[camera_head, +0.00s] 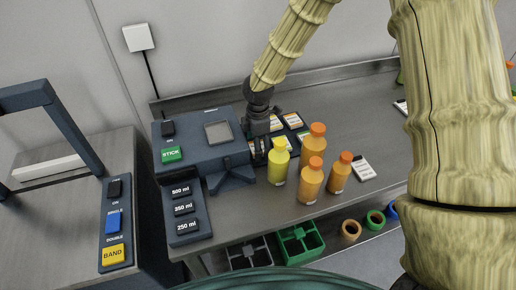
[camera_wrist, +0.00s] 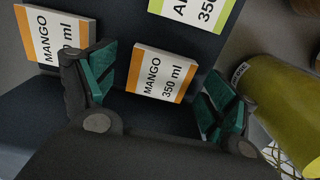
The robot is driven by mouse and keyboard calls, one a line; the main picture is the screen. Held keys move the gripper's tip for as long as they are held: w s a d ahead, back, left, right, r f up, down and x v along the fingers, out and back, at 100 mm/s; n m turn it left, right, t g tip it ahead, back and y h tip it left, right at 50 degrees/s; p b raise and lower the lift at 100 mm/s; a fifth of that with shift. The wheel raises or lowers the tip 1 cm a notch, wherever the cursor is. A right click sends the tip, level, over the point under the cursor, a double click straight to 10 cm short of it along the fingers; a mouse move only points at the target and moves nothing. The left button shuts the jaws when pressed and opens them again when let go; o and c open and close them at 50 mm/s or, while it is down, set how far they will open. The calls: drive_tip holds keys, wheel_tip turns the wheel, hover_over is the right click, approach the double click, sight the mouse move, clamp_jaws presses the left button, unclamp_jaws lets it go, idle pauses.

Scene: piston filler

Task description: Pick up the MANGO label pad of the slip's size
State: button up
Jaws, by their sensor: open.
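In the wrist view, a white MANGO label pad (camera_wrist: 158,75) with an orange edge strip reads 350 ml. It lies on a dark surface between the two teal-padded fingers of my gripper (camera_wrist: 156,92), which are open and apart from its sides. Another MANGO pad (camera_wrist: 50,38) lies to the left; its size number is hidden by a finger. In the head view, my gripper (camera_head: 258,148) points down beside the filler, over the pads, and hides some of them. A white slip-like card (camera_head: 362,168) lies on the bench at right; its text is too small to read.
A green-edged 350 pad (camera_wrist: 194,10) lies above, cut off. A yellow bottle (camera_head: 278,161) stands close right of my gripper, with orange bottles (camera_head: 311,181) beyond. The filler (camera_head: 205,150) with its size buttons (camera_head: 184,208) stands left.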

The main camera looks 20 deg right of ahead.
drive_tip(key=c, duration=1.1)
